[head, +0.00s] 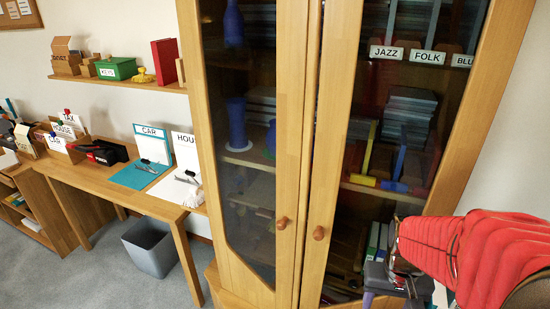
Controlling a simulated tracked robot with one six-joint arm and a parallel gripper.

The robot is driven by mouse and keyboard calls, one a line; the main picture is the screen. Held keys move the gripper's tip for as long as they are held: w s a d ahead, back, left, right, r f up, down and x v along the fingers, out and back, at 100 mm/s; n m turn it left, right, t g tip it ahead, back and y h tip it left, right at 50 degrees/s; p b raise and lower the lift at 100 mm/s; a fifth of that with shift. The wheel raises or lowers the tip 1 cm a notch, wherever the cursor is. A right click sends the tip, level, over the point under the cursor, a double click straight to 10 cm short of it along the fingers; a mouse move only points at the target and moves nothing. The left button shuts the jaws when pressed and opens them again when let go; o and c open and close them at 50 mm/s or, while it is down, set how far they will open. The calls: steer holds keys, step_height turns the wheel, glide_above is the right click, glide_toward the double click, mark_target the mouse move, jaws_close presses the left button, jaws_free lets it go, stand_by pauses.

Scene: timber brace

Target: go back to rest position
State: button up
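My gripper (388,275) is at the lower right, at the end of my red-sleeved arm. It is in front of the lower part of the right door of a wooden glass-fronted cabinet (291,150). Its fingertips are small and blend with the dark shelf items behind, so I cannot tell whether it is open or shut, or whether it holds anything. Both cabinet doors look closed, with round wooden knobs (319,233) near the middle.
A wooden desk (110,180) stands left of the cabinet, with folders, clipboards and a black item on it. A grey bin (149,248) stands below it. A wall shelf (120,84) holds boxes. Carpet is free at the lower left.

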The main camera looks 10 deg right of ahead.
steer(key=a+r+n+t, duration=0.4)
steer(key=a+r+t, duration=0.1)
steer(key=a+r, duration=1)
steer(key=shift+s+a+r+n+y, duration=0.2)
steer(key=shift+s+n+y, duration=0.1)
steer(key=shift+s+n, duration=0.15)
